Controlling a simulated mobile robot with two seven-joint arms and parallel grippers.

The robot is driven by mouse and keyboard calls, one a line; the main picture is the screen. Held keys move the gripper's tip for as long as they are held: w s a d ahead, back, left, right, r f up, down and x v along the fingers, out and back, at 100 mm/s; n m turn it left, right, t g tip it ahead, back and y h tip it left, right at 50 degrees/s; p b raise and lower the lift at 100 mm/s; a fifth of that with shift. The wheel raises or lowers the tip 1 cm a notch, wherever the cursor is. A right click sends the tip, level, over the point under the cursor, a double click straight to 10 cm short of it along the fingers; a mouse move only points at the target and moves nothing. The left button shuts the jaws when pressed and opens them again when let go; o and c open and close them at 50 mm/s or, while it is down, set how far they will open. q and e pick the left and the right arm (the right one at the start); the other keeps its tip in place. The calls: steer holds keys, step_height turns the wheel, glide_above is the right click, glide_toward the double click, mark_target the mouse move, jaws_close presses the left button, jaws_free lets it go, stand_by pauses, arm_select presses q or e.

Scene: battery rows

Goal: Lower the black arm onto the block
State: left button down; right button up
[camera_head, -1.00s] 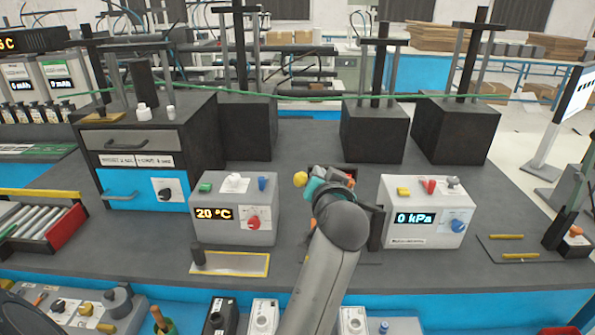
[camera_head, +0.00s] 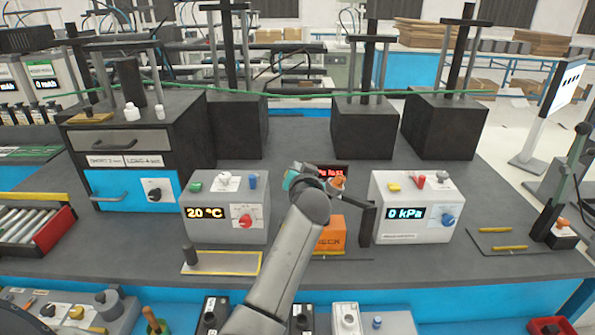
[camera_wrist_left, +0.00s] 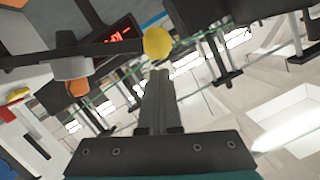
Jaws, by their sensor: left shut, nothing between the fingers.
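An orange block (camera_head: 330,236) with partly hidden lettering stands on the bench, left of a black post (camera_head: 368,222). A black arm (camera_head: 350,198) runs from the post toward my left gripper, raised above the block. An orange part (camera_head: 338,182) sits along it. In the wrist view the black arm (camera_wrist_left: 105,48) crosses from the left and ends at a yellow ball (camera_wrist_left: 157,43). My left gripper (camera_wrist_left: 160,76) is shut, with its fingertips close to the ball. I cannot tell whether they touch. In the head view my wrist hides the ball and part of the block.
A grey box reading 20 °C (camera_head: 226,212) stands left of my arm. A box reading 0 kPa (camera_head: 411,208) stands close right of the post. A small red display (camera_head: 334,171) is behind the gripper. Bare bench lies behind, before the black towers.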

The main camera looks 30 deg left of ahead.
arm_select(q)
steer(key=shift+a+f, duration=0.1)
steer(key=shift+f, duration=0.2)
steer(key=s+a+f+n+b, duration=0.1)
steer(key=f+n+b, duration=0.1)
steer(key=f, duration=0.3)
steer(key=s+a+f+n+h+b, duration=0.1)
steer(key=a+f+n+b, duration=0.1)
steer(key=f, duration=0.3)
steer(key=shift+a+f+t+b, duration=0.25)
steer(key=shift+t+b, duration=0.15)
steer(key=shift+b, duration=0.15)
arm_select(e)
step_height(320, 180, down, 5)
steer(key=shift+w+f, duration=0.1)
arm_select(q)
steer(key=shift+s+r, duration=0.1)
steer(key=s+d+r+p, duration=0.5)
steer(key=s+r, duration=0.1)
steer(key=s, duration=0.2)
steer(key=shift+s+r, duration=0.15)
steer(key=shift+r, duration=0.1)
arm_select(e)
steer(key=r, duration=0.3)
steer(key=d+r, duration=0.1)
steer(key=r, duration=0.1)
steer(key=shift+s, duration=0.25)
